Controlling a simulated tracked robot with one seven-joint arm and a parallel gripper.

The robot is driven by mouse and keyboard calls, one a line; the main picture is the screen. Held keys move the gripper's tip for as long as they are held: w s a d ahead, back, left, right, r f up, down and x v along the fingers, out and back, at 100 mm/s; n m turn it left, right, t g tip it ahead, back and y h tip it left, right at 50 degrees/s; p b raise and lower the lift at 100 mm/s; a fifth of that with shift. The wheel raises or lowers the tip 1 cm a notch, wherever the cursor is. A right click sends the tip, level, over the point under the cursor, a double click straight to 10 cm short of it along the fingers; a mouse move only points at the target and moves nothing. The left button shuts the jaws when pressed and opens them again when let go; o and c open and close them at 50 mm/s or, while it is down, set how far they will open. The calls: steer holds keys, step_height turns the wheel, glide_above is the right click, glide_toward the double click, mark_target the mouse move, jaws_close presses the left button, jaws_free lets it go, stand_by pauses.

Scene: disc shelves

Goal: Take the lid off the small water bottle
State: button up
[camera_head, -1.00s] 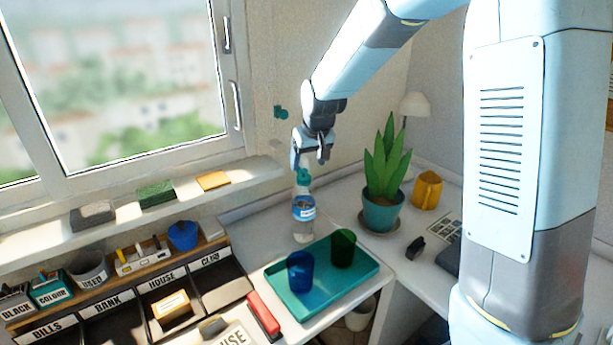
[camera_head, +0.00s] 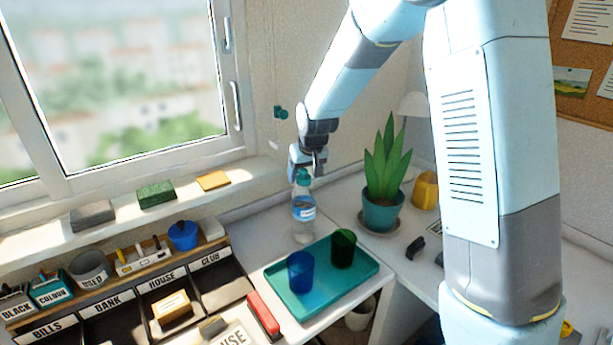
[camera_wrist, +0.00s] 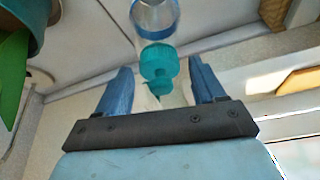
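The small water bottle (camera_head: 304,212) is clear with a blue and white label and stands upright on the white desk, behind the tray. Its teal lid (camera_head: 303,176) is on its top. In the wrist view the lid (camera_wrist: 158,62) lies ahead of my gripper, roughly centred between the two blue fingers, with the bottle (camera_wrist: 156,16) beyond it. My gripper (camera_head: 305,170) is at lid height in the head view. The fingers (camera_wrist: 159,80) are spread with a gap on each side of the lid. I cannot tell whether the fingertips reach around it.
A teal tray (camera_head: 350,290) with a blue cup (camera_head: 300,272) and a green cup (camera_head: 343,249) is in front of the bottle. A potted plant (camera_head: 383,213) stands to the right. The window sill (camera_head: 235,180) is to the left.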

steer(key=c, duration=0.9)
